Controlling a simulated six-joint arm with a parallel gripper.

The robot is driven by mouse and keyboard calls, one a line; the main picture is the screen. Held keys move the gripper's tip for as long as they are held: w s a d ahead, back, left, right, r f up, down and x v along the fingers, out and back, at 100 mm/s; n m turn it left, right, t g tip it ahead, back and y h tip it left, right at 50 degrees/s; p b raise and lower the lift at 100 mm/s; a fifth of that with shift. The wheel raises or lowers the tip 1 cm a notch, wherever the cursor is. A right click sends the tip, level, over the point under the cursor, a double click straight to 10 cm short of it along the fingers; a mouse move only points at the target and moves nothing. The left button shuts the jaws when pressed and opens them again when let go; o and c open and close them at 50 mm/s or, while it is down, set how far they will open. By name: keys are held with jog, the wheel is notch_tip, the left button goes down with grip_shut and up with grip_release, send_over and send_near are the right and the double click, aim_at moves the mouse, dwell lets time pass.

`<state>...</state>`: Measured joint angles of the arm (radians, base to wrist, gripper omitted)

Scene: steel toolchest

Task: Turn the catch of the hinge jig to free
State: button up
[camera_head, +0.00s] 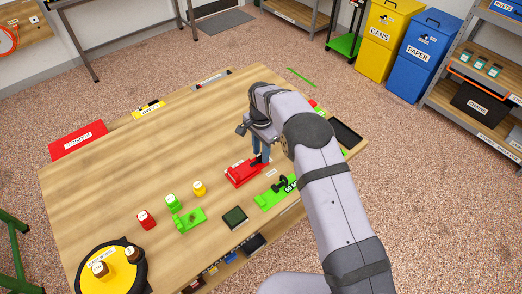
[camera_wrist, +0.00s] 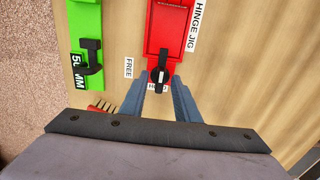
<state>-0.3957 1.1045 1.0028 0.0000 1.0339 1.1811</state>
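The red hinge jig (camera_wrist: 172,30) lies on the wooden table, and it also shows in the head view (camera_head: 239,174). Its black catch (camera_wrist: 159,74) sits at the near end, its handle roughly in line with the jig. The FREE label (camera_wrist: 129,67) is to the left of the catch. Another label lies under the catch and is mostly hidden. My gripper (camera_wrist: 163,85) points down at the catch, its two fingers apart on either side of its near end. I cannot tell whether they touch it. In the head view my gripper (camera_head: 261,155) is at the jig's right end.
A green 50 MM fixture (camera_wrist: 84,45) with a black handle stands left of the jig in the wrist view. In the head view, a green block (camera_head: 188,220) and a dark tray (camera_head: 235,217) stand nearer the front.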

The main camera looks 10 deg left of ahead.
grip_shut()
jog(key=shift+n, duration=0.4)
jog(key=n+b, duration=0.1)
jog(key=n, duration=0.1)
jog(key=shift+n, duration=0.3)
jog(key=n+b, duration=0.1)
jog(key=n, duration=0.2)
jog(key=shift+n, duration=0.3)
jog(key=n, duration=0.5)
jog(key=shift+b, duration=0.4)
jog(key=n, duration=0.6)
jog(key=shift+r, duration=0.1)
jog(key=shift+w, duration=0.1)
